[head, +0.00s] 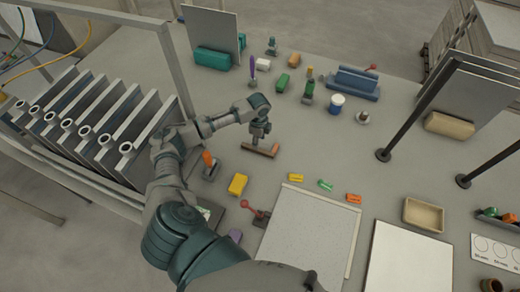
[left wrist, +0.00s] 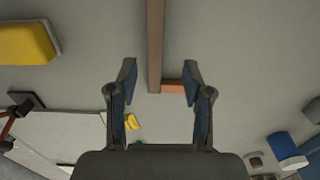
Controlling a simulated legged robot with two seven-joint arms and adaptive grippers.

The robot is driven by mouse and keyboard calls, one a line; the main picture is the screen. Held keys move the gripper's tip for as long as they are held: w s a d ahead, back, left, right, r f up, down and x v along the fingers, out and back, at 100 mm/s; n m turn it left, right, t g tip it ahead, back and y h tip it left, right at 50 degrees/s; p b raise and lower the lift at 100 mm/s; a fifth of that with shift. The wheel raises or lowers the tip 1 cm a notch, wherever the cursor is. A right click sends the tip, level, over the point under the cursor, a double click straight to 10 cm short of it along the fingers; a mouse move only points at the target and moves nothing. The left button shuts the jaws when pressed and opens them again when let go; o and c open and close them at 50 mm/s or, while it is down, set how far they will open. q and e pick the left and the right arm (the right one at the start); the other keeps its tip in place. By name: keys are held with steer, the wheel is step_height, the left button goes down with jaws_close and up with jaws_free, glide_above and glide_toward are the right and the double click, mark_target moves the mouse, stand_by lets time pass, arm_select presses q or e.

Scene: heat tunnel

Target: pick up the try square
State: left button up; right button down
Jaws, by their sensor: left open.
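The try square (head: 262,151) lies on the grey table in the head view, below my left gripper (head: 260,136). It shows as a long brown bar with a short orange-brown part at its right end. In the left wrist view the brown bar (left wrist: 155,40) runs down from the top edge between the fingers, and the orange-brown part (left wrist: 172,86) lies by the right finger. My left gripper (left wrist: 159,80) is open, its fingers on either side of the bar. I cannot tell how far above the table the fingertips are. My right gripper is not in view.
A yellow block (head: 238,184) and a red-knobbed lever (head: 257,213) stand nearer. An orange-handled thing (head: 209,163) is left of the square. A row of grey panels (head: 95,125) fills the left side.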

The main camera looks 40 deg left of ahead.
mark_target(262, 150)
arm_select(q)
steer(key=shift+d+f, duration=0.15)
steer(key=shift+f, duration=0.05)
steer(key=f, duration=0.1)
steer(key=d+f, duration=0.1)
steer(key=f, duration=0.2)
steer(key=shift+s+d, duration=0.15)
steer(key=shift+d, duration=0.25)
steer(key=shift+f, duration=0.3)
steer(key=shift+a, duration=0.15)
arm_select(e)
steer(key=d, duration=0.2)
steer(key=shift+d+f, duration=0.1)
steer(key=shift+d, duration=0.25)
